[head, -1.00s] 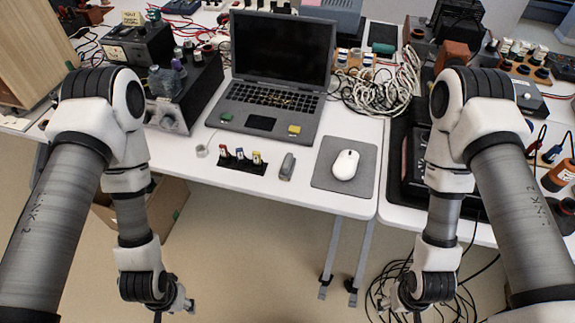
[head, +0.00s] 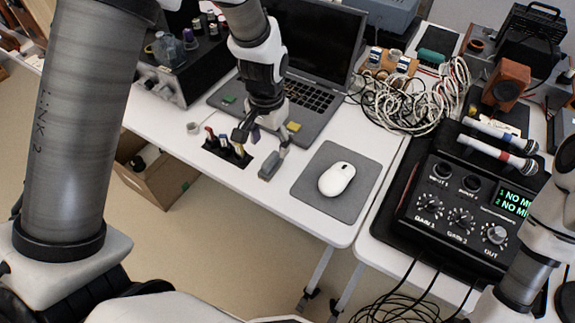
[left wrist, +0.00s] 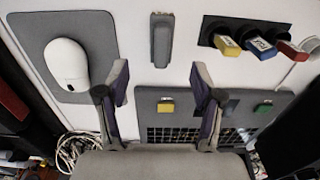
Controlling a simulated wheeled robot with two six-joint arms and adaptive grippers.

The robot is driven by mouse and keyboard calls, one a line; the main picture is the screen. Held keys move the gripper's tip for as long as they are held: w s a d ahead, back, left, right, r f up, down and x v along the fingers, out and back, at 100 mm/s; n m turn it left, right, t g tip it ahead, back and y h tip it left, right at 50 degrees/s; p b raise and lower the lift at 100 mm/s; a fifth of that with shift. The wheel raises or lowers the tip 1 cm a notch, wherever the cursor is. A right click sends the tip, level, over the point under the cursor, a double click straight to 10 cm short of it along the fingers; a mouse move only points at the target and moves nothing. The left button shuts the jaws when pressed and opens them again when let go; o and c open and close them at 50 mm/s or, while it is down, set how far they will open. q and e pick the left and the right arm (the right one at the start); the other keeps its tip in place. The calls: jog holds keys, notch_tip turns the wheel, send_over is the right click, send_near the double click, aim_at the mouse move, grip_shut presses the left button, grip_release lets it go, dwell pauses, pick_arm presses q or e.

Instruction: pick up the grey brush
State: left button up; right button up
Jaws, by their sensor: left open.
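The grey brush (head: 270,166) lies on the white table between the black strip of coloured pieces and the mouse mat. It also shows in the left wrist view (left wrist: 162,40), top centre, lengthwise between the lines of my two fingers. My left gripper (head: 262,138) is open and empty. It hangs over the laptop's front edge, beside the brush and apart from it. In the left wrist view the fingers (left wrist: 160,82) stand wide apart, short of the brush's near end. My right gripper is out of view; only part of my right arm shows at the right edge.
The laptop (head: 222,96) lies behind the brush. The black strip (head: 228,153) holds red, blue and yellow pieces. A white mouse (head: 337,179) rests on a grey mat (head: 345,208) to the right. Tangled cables (head: 410,100) and an audio box (head: 455,205) stand farther right.

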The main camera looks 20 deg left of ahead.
aim_at(270, 159)
pick_arm(q)
notch_tip(270, 159, down, 8)
jog(key=shift+a+r, duration=0.15)
jog(key=c, duration=1.2)
